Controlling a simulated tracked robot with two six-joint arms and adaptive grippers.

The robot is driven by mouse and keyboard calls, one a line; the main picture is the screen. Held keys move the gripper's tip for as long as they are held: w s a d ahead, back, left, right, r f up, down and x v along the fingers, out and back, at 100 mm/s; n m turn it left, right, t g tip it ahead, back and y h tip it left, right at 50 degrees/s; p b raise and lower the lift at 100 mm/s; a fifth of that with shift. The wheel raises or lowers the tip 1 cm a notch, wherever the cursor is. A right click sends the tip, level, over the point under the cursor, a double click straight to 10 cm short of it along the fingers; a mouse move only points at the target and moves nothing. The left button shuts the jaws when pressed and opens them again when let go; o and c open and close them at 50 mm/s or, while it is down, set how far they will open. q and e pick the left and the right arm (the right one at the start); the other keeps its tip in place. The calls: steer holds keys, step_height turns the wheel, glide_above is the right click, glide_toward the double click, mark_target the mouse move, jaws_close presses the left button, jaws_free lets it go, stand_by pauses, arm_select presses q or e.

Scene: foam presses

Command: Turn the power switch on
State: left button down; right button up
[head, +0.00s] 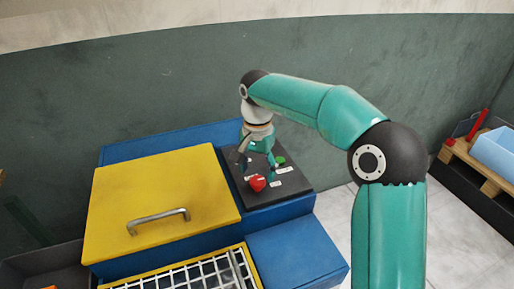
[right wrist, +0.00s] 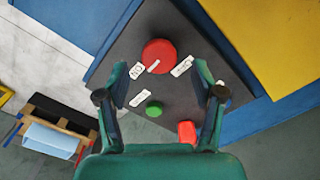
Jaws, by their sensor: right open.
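A dark control panel (head: 287,188) sits on the blue machine, right of the yellow lid. It carries a large red round button (head: 257,183), a green button (head: 280,160) and white labels. In the right wrist view the red round button (right wrist: 159,56), green button (right wrist: 154,109) and a small red block-shaped piece (right wrist: 187,131), possibly the power switch, show on the panel. The label text is too small to read surely. My right gripper (head: 258,163) is open and points down over the panel. Its fingers (right wrist: 161,78) are apart with nothing between them. My left gripper is out of view.
The yellow lid (head: 160,185) with a metal handle (head: 158,220) is left of the panel. A white grid (head: 195,277) in a yellow frame is in front. A blue bin (head: 496,150) on a wooden pallet stands at the far right. Floor between is clear.

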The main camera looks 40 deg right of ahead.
mark_target(257, 180)
step_height(257, 180, up, 9)
steer(key=shift+f, duration=0.15)
stand_by(0.6)
